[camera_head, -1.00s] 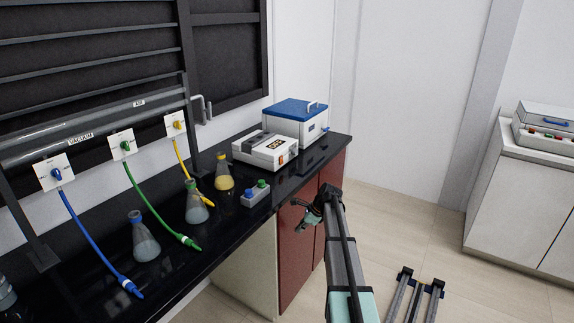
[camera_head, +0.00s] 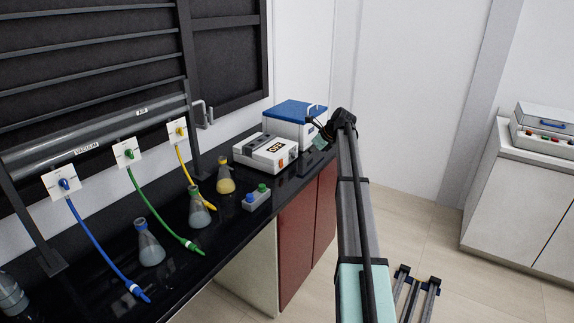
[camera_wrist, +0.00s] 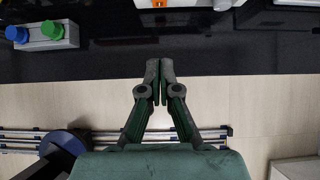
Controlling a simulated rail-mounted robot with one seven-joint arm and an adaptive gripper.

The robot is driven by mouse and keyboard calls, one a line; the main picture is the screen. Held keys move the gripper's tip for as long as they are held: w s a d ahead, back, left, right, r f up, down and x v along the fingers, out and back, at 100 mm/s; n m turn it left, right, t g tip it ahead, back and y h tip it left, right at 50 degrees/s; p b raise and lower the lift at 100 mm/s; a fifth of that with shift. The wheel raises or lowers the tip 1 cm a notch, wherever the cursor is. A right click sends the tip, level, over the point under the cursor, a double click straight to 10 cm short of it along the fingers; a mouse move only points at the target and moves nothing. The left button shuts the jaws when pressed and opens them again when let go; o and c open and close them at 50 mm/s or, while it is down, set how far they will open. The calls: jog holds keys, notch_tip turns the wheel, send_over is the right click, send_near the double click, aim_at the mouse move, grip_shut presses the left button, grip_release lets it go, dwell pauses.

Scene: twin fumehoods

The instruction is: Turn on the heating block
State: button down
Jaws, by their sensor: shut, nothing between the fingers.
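The heating block appears to be the white box (camera_head: 266,152) with a dark top panel and an orange switch on its front, standing on the black bench. Only its front edge with an orange part (camera_wrist: 165,3) shows at the top of the wrist view. My gripper (camera_head: 313,124) is raised at the bench's front edge, to the right of this box and apart from it. In the wrist view my gripper (camera_wrist: 153,68) has its fingers together and empty, pointing towards the bench edge.
A white box with a blue lid (camera_head: 294,124) stands behind. A small box with blue and green knobs (camera_head: 257,197) sits in front, with flasks (camera_head: 225,178) and hoses (camera_head: 148,210) to its left. The black bench (camera_wrist: 220,55) is clear ahead of my fingers.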

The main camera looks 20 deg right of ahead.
aim_at(282, 163)
jog(key=p+x, duration=0.3)
jog(key=x, duration=0.7)
jog(key=shift+w+a, duration=0.1)
jog(key=shift+w+a+f+p, duration=0.1)
jog(key=shift+w+a+p, duration=0.1)
jog(key=shift+w+a, duration=0.25)
jog(key=shift+w+a+p, duration=0.2)
jog(key=shift+w, duration=0.35)
jog(key=shift+w+a+f, duration=0.15)
jog(key=shift+w+a, duration=0.25)
jog(key=shift+w, duration=0.1)
